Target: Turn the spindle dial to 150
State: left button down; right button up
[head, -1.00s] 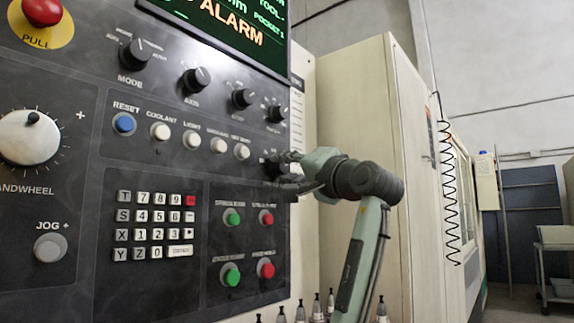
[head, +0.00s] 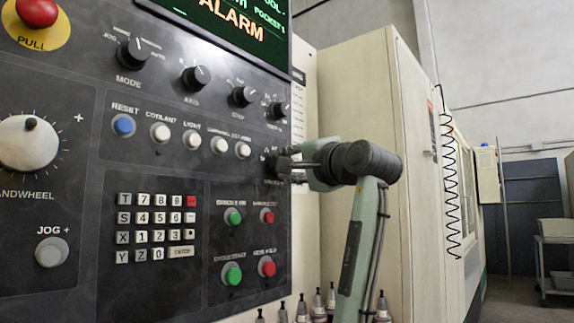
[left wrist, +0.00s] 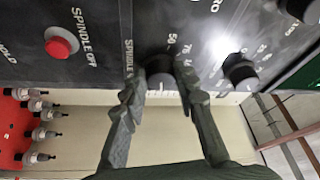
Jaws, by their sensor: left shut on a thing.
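The spindle dial (left wrist: 160,67) is a dark round knob on the black control panel (head: 85,180). In the left wrist view it sits between the two fingers of my left gripper (left wrist: 158,88), which is shut on it. In the head view my left gripper (head: 284,164) reaches the panel's right edge from the right and hides most of the dial. My right gripper is in neither view.
Another dark dial (left wrist: 240,71) sits close beside the gripper. The red spindle-off button (left wrist: 61,47) is to its left. White buttons, a keypad (head: 155,228) and green and red buttons lie nearby. Several tool holders (head: 318,305) stand below. The screen above reads ALARM.

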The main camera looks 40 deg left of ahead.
pick_arm(q)
jog(key=c, duration=1.2)
grip_release()
jog(key=shift+o, duration=0.2)
jog(key=v, duration=1.2)
jog(key=shift+w+f, duration=0.1)
